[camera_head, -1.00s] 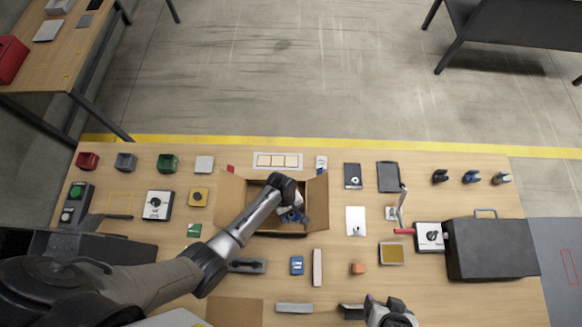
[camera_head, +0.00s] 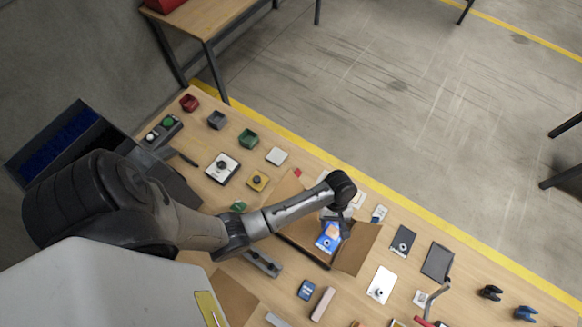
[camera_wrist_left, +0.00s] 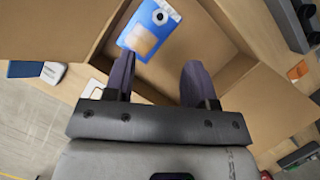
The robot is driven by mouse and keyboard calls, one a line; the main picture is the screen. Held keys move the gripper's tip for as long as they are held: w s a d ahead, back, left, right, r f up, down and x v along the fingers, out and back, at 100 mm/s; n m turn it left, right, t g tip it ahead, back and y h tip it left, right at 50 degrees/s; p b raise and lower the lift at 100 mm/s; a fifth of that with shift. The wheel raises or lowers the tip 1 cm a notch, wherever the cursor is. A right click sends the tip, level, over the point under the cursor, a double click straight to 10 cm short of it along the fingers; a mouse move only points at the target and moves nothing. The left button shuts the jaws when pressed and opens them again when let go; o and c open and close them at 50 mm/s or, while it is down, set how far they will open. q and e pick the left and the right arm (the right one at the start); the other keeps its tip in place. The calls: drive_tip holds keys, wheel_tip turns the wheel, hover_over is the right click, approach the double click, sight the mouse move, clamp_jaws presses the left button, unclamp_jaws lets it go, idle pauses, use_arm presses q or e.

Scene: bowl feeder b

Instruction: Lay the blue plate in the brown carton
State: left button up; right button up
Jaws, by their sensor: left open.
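The blue plate (camera_head: 328,238), with a white round part and a tan patch on its face, is inside the open brown carton (camera_head: 358,252). In the left wrist view the plate (camera_wrist_left: 140,22) appears to lie at an angle on the floor of the carton (camera_wrist_left: 265,105), near a wall. My left gripper (camera_head: 341,221) is over the carton. In the wrist view its two fingers (camera_wrist_left: 158,78) are spread and empty, and the plate shows beyond them, seemingly apart from them. My right gripper is out of view.
A white card (camera_head: 381,284) and dark flat plates (camera_head: 437,262) lie right of the carton.

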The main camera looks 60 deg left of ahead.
use_arm(q)
drive_tip(key=s+a+r+m+t+y, duration=0.1)
drive_tip(key=s+a+r+m+t, duration=0.2)
drive_tip(key=s+r+m, duration=0.3)
drive_tip(key=s+a+r+m+t+y, duration=0.2)
drive_tip(key=s+r+m, duration=0.5)
drive_tip(key=s, duration=0.4)
drive_tip(key=shift+s+a+t+y, duration=0.3)
drive_tip(key=shift+a+t, duration=0.3)
drive_tip(key=shift+a, duration=0.45)
